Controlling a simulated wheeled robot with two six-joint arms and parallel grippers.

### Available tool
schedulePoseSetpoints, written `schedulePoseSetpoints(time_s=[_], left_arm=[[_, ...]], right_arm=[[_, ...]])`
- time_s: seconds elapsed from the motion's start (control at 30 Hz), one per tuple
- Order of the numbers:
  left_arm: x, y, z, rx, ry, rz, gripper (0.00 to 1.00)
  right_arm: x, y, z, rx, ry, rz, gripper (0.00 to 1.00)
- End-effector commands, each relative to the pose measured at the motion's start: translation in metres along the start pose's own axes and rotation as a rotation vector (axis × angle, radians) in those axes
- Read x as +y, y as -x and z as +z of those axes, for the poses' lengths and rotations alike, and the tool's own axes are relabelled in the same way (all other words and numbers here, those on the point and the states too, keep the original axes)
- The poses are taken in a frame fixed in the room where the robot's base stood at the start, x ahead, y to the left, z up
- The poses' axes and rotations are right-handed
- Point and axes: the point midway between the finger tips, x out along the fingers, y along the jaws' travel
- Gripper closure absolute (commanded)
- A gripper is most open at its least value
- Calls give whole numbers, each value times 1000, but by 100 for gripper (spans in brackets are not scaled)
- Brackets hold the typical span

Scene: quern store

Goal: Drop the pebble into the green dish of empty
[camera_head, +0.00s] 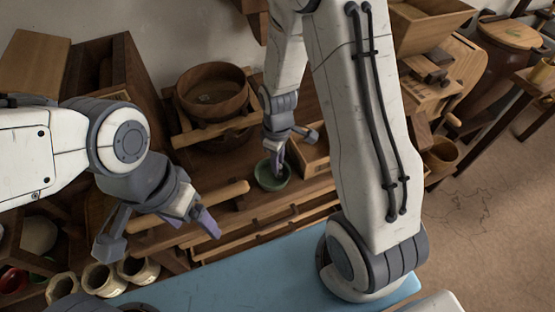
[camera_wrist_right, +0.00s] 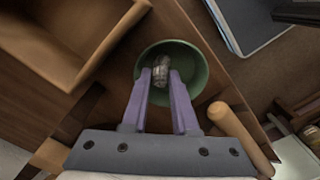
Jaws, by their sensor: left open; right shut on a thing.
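The green dish (camera_head: 262,180) stands on the wooden bench in the head view, left of a small wooden box. It also shows in the right wrist view (camera_wrist_right: 192,62), straight below my fingertips. My right gripper (camera_head: 278,166) points down into or just over the dish. In the right wrist view its purple fingers (camera_wrist_right: 161,82) are shut on the pebble (camera_wrist_right: 161,68), a grey, banded stone. The pebble appears within the dish's outline; its exact height is hard to tell. My left gripper (camera_head: 204,214) is open and empty, in front of the bench, away from the dish.
A large wooden bowl (camera_head: 212,90) stands on a frame behind the dish. A wooden box (camera_wrist_right: 60,45) is beside the dish. A wooden roller-like handle (camera_wrist_right: 238,135) lies close by. Several cream pots (camera_head: 103,279) stand at lower left, near a blue surface (camera_head: 265,270).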

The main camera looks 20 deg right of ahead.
Motion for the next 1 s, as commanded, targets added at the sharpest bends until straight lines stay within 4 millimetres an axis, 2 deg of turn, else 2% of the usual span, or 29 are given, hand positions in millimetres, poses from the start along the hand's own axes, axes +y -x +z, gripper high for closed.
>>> schedulePoseSetpoints(time_s=[0.2,0.23,0.3,0.67,0.77,1.0], left_arm=[[0,0,0,0,0,0,20],[0,0,0,0,0,0,20],[0,0,0,0,0,0,20],[0,1,0,0,0,0,20],[0,2,0,0,0,0,20],[1,9,0,0,0,0,20]], right_arm=[[0,0,0,0,-1,0,100],[0,0,0,0,-1,0,65],[0,0,0,0,-1,0,38],[0,3,0,1,-1,1,38],[1,14,-1,3,-1,2,38],[1,61,-1,4,-1,4,38]])
